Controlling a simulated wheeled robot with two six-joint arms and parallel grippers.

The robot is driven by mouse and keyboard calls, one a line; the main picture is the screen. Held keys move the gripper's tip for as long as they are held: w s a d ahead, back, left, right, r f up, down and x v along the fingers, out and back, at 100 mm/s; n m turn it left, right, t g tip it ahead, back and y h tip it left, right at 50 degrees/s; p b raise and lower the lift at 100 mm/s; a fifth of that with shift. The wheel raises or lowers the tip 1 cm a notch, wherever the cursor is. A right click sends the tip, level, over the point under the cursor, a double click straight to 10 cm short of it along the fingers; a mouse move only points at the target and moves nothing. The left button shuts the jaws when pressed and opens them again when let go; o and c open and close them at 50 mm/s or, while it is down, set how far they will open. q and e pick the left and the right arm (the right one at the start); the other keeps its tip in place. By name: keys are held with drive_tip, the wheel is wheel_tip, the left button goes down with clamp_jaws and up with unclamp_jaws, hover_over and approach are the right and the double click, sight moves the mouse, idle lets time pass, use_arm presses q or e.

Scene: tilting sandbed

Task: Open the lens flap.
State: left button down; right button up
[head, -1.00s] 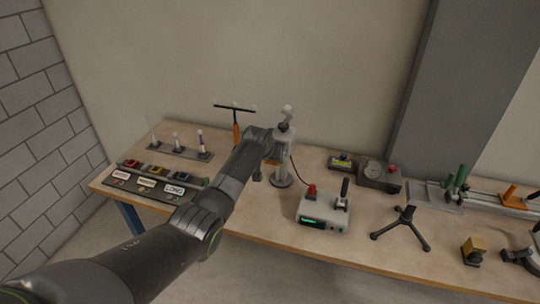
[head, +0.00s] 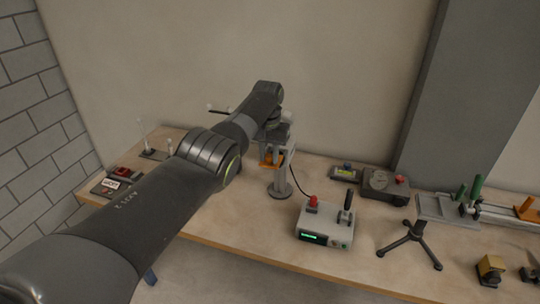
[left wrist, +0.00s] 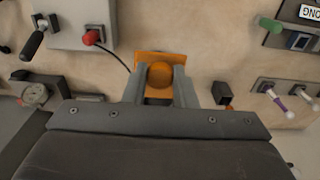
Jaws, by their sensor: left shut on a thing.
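An orange plate with a round orange knob, which I take for the lens flap (head: 280,160), shows at the head of the grey post stand (head: 281,178). In the left wrist view the orange flap (left wrist: 160,57) lies just past my fingertips, with its round knob (left wrist: 160,75) between the two grey fingers. My left gripper (head: 271,150) reaches the stand's head from above and is shut on the knob; it also shows in the left wrist view (left wrist: 159,84). The upper part of the stand is largely hidden by my wrist. My right gripper is not in view.
A white box (head: 325,225) with a red knob and a black lever stands right of the post. My arm covers much of the table's left side.

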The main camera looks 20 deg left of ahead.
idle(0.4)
use_arm(q)
drive_tip(key=c, duration=1.2)
unclamp_jaws()
drive_tip(key=shift+w, duration=0.1)
drive_tip(key=shift+r, duration=0.55)
wheel_tip(320, 180, up, 10)
drive_tip(key=r+b, duration=0.1)
drive_tip(key=b, duration=0.1)
wheel_tip(320, 180, up, 4)
drive_tip(key=p, duration=0.3)
hover_over(269, 156)
drive_tip(key=shift+r+p, duration=0.65)
drive_tip(key=shift+p, duration=0.05)
